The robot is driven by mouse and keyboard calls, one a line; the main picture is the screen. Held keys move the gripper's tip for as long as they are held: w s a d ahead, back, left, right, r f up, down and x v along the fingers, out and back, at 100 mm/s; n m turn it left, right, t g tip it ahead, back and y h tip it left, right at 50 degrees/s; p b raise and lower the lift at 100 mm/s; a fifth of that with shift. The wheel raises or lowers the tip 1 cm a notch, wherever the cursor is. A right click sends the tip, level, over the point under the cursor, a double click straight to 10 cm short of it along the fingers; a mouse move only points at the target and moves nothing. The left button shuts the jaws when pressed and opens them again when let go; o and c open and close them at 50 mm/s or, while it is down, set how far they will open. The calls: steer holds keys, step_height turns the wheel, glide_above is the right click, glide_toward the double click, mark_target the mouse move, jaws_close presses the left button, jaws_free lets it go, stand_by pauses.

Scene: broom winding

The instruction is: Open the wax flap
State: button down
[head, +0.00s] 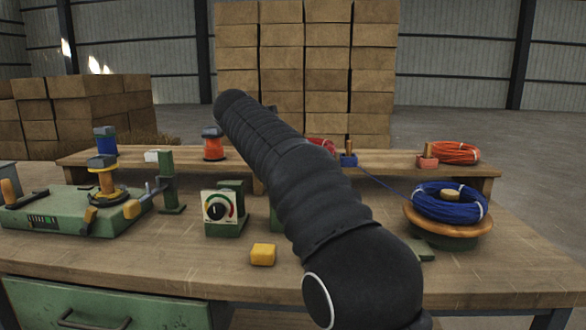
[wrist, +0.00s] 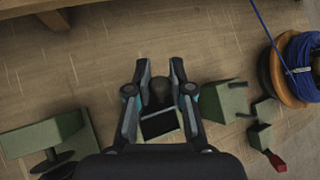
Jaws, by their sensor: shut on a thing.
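My gripper (wrist: 160,74) shows in the wrist view, its two black fingers closed around a dark rounded knob (wrist: 160,94). The knob stands at a small green box (wrist: 162,133) with a dark rectangular face or opening, between the fingers. I take the knob to be part of the wax flap, but the flap itself is not clearly seen and I cannot tell how far it is open. In the head view my arm covers the gripper and most of this box; only a green edge (head: 275,216) shows left of the arm.
A dial box (head: 225,208) stands left of the arm, with a yellow block (head: 263,254) in front. A green winding machine (head: 75,212) is further left. Blue cord lies on a round wooden stand (head: 437,222) at right. Other green blocks (wrist: 228,100) are close right of my gripper.

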steer(key=shift+w+r+g, duration=0.15)
steer(key=shift+w+g, duration=0.05)
steer(key=shift+g, duration=0.2)
steer(key=shift+w+g, duration=0.15)
steer(key=shift+g, duration=0.35)
steer(key=shift+w+f+n+g, duration=0.15)
steer(key=shift+f+n+g, duration=0.05)
steer(key=shift+n+g, duration=0.2)
steer(key=c, duration=1.1)
jaws_free()
